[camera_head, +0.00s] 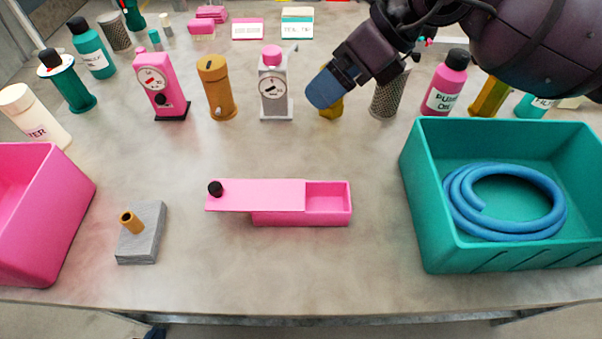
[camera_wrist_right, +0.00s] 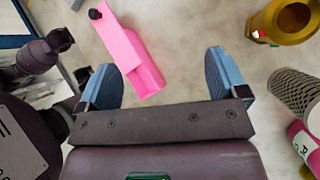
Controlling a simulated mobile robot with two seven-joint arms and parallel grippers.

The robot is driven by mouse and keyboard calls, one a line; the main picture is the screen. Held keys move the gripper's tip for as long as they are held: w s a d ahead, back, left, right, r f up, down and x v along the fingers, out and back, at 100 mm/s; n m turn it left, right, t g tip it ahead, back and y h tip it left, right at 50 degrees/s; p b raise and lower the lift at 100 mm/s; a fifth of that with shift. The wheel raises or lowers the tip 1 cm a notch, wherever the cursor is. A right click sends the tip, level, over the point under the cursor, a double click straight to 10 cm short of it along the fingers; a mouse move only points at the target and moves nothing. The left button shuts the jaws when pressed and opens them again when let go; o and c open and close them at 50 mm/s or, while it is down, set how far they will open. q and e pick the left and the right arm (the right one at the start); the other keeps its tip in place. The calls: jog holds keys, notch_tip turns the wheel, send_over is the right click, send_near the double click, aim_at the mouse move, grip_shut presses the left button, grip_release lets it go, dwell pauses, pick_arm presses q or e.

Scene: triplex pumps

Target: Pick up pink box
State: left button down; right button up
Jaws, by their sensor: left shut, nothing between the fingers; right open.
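The pink box (camera_head: 329,196) lies on the table's front middle. Its pink lid (camera_head: 262,194), with a black knob at the left end, is slid left and overhangs the body, leaving the right compartment uncovered and apparently empty. The box also shows in the right wrist view (camera_wrist_right: 150,80), beyond my fingers and nearer the left one. My right gripper (camera_wrist_right: 165,80) is open and empty above the table; in the head view (camera_head: 325,91) it hangs behind the box, apart from it.
A large pink bin (camera_head: 70,205) stands left and a teal bin (camera_head: 425,215) with a blue hose (camera_head: 490,235) right. A grey block (camera_head: 140,250) with a brass peg sits left of the box. Pumps and bottles line the back. The table around the box is clear.

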jog(key=s+a+f+n+g+h, duration=0.1)
jog(key=s+f+n+h, duration=0.1)
jog(key=s+n+h, duration=0.55)
jog(key=m, duration=0.2)
send_over(324, 209)
notch_tip(324, 209, down, 7)
jog(key=shift+w+d, duration=0.1)
jog(key=shift+f, duration=2.7)
jog(key=c, duration=1.1)
